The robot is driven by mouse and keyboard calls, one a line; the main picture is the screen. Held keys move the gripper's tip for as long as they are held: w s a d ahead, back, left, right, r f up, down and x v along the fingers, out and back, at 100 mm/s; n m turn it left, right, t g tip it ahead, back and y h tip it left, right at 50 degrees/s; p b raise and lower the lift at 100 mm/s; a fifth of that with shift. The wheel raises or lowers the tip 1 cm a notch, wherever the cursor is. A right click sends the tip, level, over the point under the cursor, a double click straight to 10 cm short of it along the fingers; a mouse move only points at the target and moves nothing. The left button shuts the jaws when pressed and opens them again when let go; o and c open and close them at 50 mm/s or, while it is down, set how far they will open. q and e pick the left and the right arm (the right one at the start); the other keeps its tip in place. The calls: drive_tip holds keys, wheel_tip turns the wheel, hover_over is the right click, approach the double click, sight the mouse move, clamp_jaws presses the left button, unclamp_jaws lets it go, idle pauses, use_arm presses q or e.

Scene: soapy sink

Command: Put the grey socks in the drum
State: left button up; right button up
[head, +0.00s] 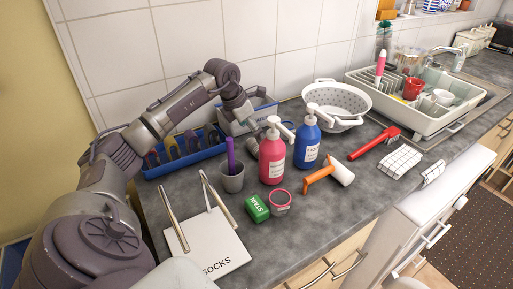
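No grey socks can be made out for certain. A white holder marked "SOCKS" (208,250) with two metal bars stands at the front left of the counter; its inside is not visible. A blue divided tray (185,165) at the back left holds several small dark and yellowish items, too small to identify. No drum opening shows; a white appliance front (438,215) stands below the counter at the right. My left arm reaches over the blue tray, its gripper (247,118) low near a white-and-blue box (258,108). Its fingers are not clear. My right gripper is out of view.
A grey cup (231,180), pink bottle (272,162), blue bottle (308,142), green box (257,209) and orange-handled tool (322,178) crowd the middle. A colander (338,98) and dish rack (440,105) stand behind. The front counter edge right of the green box is fairly clear.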

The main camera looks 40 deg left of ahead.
sight(255, 143)
use_arm(q)
drive_tip(key=shift+x, duration=1.2)
drive_tip(key=shift+f+p, duration=0.4)
drive_tip(key=p+x, duration=0.1)
drive_tip(key=x, duration=0.2)
drive_tip(key=shift+a+f, duration=0.2)
drive_tip(key=shift+f, duration=0.15)
drive_tip(key=shift+w+f, duration=0.1)
drive_tip(key=shift+f, duration=0.3)
drive_tip(key=shift+c, duration=0.2)
drive_tip(key=shift+r, duration=0.1)
drive_tip(key=c, duration=1)
